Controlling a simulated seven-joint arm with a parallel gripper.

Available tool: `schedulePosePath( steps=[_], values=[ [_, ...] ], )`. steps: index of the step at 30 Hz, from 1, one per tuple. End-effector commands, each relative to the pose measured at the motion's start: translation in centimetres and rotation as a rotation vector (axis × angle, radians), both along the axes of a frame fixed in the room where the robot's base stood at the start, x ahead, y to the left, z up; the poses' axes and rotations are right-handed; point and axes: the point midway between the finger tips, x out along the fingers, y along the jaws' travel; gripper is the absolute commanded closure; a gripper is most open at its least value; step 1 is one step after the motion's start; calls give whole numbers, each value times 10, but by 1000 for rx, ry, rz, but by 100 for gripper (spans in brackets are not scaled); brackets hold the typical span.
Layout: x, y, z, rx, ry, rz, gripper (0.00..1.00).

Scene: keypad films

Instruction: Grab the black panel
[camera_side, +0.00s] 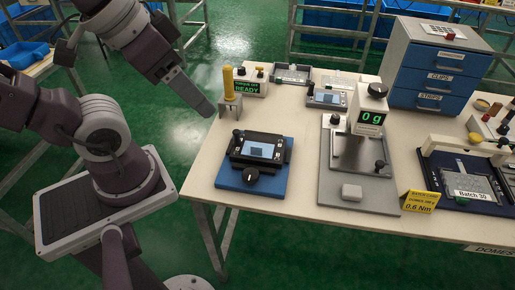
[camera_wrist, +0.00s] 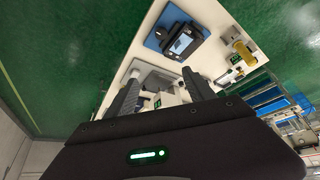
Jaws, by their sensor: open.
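A black panel (camera_side: 258,149) with a lit screen sits on a blue base (camera_side: 232,180) near the front left of the table. A black knob is on the base in front of it. In the wrist view the black panel (camera_wrist: 184,43) shows at the top, on its blue base (camera_wrist: 153,41). My gripper (camera_side: 205,106) is up at the table's left edge, apart from the panel and to its upper left. In the wrist view my gripper (camera_wrist: 160,78) has its two fingers spread with nothing held between them.
A yellow-handled tool (camera_side: 229,82) stands upright behind the panel. A scale (camera_side: 360,160) reading 0 g is to its right, with a blue drawer cabinet (camera_side: 436,75) behind. A smaller screen device (camera_side: 328,97) lies farther back. A yellow sign (camera_side: 419,201) stands at the front.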

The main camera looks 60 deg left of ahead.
Motion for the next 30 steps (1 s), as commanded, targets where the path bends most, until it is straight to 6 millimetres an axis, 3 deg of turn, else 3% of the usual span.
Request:
schedulePosePath(
  steps=[5,8,18,23,30],
  values=[
    [0,0,0,0,0,0,38],
    [0,0,0,0,0,1,53],
    [0,2,-6,15,41,-8,53],
    [-7,19,-49,178,367,-84,53],
    [-10,73,-104,723,906,-303,53]
  ],
)
